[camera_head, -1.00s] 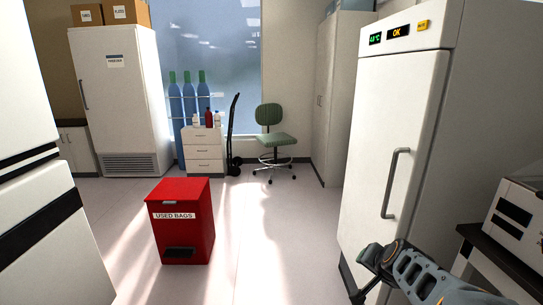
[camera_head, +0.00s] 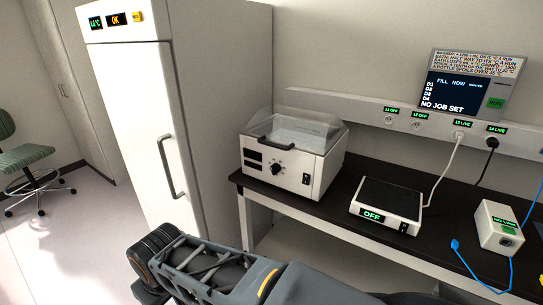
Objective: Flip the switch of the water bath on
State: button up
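The water bath (camera_head: 262,175), as I take it, is a white box with a clear sloped lid on the dark bench, beside the tall fridge. Its front has a dark display (camera_head: 252,155), a round black knob (camera_head: 277,168) and a small dark rocker switch (camera_head: 306,179) at the right. The switch is too small to tell its position. My arm crosses the bottom of the view, in front of and below the bath, apart from it. I cannot make out any gripper fingers.
The fridge (camera_head: 140,110) stands left of the bench (camera_head: 330,207). Right of the bath are a flat device reading OFF (camera_head: 388,205) and a white box (camera_head: 498,228) with cables. Wall sockets read L1 OFF, L2 OFF, L3 LIVE, L4 LIVE. A screen (camera_head: 462,90) reads NO JOB SET.

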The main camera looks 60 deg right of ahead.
aim_at(305, 181)
jog(key=k, duration=0.4)
jog(key=z, duration=0.45)
